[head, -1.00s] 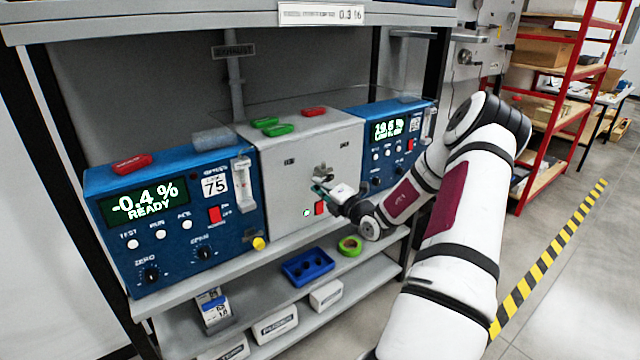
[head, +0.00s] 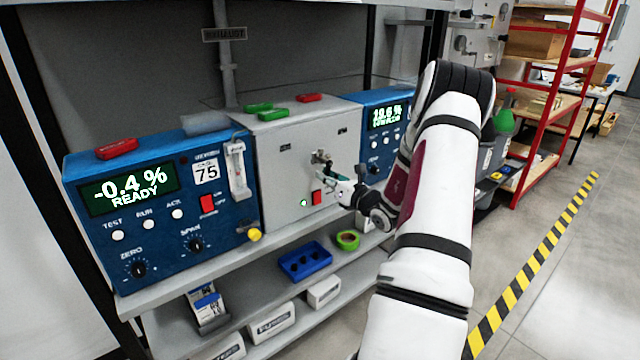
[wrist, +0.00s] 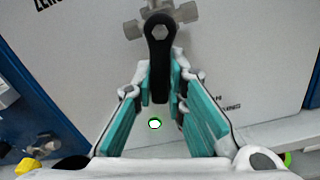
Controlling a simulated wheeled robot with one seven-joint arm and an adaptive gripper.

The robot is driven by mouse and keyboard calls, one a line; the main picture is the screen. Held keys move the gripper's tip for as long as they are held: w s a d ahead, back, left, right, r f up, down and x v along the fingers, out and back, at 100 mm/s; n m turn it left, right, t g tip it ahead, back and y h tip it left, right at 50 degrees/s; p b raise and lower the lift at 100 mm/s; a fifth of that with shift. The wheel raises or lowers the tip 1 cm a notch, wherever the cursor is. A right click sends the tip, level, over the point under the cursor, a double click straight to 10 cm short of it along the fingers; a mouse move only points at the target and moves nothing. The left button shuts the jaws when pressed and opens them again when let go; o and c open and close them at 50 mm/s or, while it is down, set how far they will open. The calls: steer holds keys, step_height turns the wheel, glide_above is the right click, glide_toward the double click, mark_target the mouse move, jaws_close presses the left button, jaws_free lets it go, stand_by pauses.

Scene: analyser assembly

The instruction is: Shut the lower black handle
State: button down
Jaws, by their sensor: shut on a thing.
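The lower black handle (wrist: 158,58) shows in the wrist view as a black lever hanging from a metal valve fitting (wrist: 133,27) on the grey panel front. Its lower end lies between the teal finger pads of my gripper (wrist: 160,88), which is shut on it. In the head view my gripper (head: 338,177) is at the grey cabinet (head: 285,165), just below the valve fitting (head: 321,158). There the handle is too small and covered to make out clearly.
A red switch (head: 316,197) and a lit green indicator (head: 303,203) sit low on the cabinet. Blue analysers stand on the left (head: 155,240) and right (head: 376,165). A blue tray (head: 305,262) and green tape roll (head: 348,240) lie on the shelf below.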

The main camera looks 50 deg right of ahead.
steer(key=shift+s+d+r+n+b, duration=0.15)
steer(key=shift+d+n+b, duration=0.25)
steer(key=shift+n+b, duration=0.35)
steer(key=shift+d+r+n+b, duration=0.1)
steer(key=shift+d+n+b, duration=0.25)
steer(key=shift+n+b, duration=0.35)
steer(key=shift+r, duration=0.1)
steer(key=c, duration=1.6)
jaws_free()
steer(key=shift+n, duration=0.25)
steer(key=shift+s+a+f, duration=0.1)
steer(key=shift+f, duration=0.15)
steer(key=v, duration=1.2)
